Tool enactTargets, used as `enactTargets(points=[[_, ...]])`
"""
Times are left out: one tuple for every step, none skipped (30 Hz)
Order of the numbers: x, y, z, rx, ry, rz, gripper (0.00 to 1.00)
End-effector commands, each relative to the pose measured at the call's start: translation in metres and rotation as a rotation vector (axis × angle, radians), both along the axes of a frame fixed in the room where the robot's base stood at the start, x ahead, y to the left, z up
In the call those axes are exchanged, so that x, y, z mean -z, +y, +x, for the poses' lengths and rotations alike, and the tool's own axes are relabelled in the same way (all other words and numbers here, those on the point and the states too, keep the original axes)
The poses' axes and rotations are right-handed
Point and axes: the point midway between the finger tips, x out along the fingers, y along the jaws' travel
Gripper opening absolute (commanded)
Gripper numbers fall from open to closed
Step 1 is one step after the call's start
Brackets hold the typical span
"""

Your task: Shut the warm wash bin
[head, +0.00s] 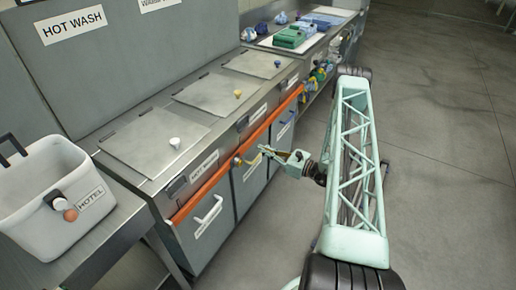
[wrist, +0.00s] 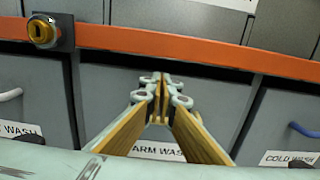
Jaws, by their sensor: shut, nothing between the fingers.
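The warm wash bin (wrist: 105,90) is the grey middle front under the orange rail. In the wrist view its label (wrist: 158,150) is partly covered by my fingers. In the head view its front (head: 250,185) looks close to level with its neighbours; a small gap cannot be ruled out. My gripper (head: 263,149) is shut and empty, pointing at this front near the rail. In the wrist view the fingertips (wrist: 160,77) meet just below the rail; whether they touch the bin cannot be told.
The orange rail (wrist: 180,48) crosses above the bins, with a yellow knob (wrist: 41,32) at left. The hot wash bin (head: 205,225) and cold wash bin (head: 282,135) flank the middle one. A white hotel tub (head: 35,195) stands at left. Open floor (head: 450,130) lies right.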

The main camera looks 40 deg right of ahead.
Motion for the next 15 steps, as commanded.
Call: enactTargets(points=[[-0.001, -0.003, -0.006, 0.002, 0.0, 0.001, 0.0], [-0.001, -0.004, -0.01, 0.002, 0.0, 0.001, 0.0], [-0.002, -0.005, -0.014, 0.001, 0.0, 0.001, 0.0], [-0.002, -0.007, -0.018, 0.001, 0.0, 0.001, 0.0], [-0.002, -0.008, -0.021, 0.002, 0.0, 0.001, 0.0], [-0.001, -0.01, -0.026, 0.002, 0.0, 0.001, 0.0], [-0.001, -0.011, -0.029, 0.002, 0.0, 0.0, 0.0], [-0.001, -0.012, -0.032, 0.002, 0.0, 0.0, 0.0], [-0.001, -0.013, -0.037, 0.001, 0.0, 0.0, 0.0], [-0.001, -0.014, -0.04, 0.001, 0.0, 0.0, 0.0], [-0.001, -0.016, -0.043, 0.002, 0.0, 0.0, 0.0], [-0.001, -0.017, -0.048, 0.002, 0.0, 0.0, 0.0], [-0.001, -0.018, -0.051, 0.002, 0.0, 0.001, 0.0], [-0.001, -0.019, -0.054, 0.001, 0.0, 0.001, 0.0], [-0.001, -0.021, -0.058, 0.001, 0.0, 0.001, 0.0]])
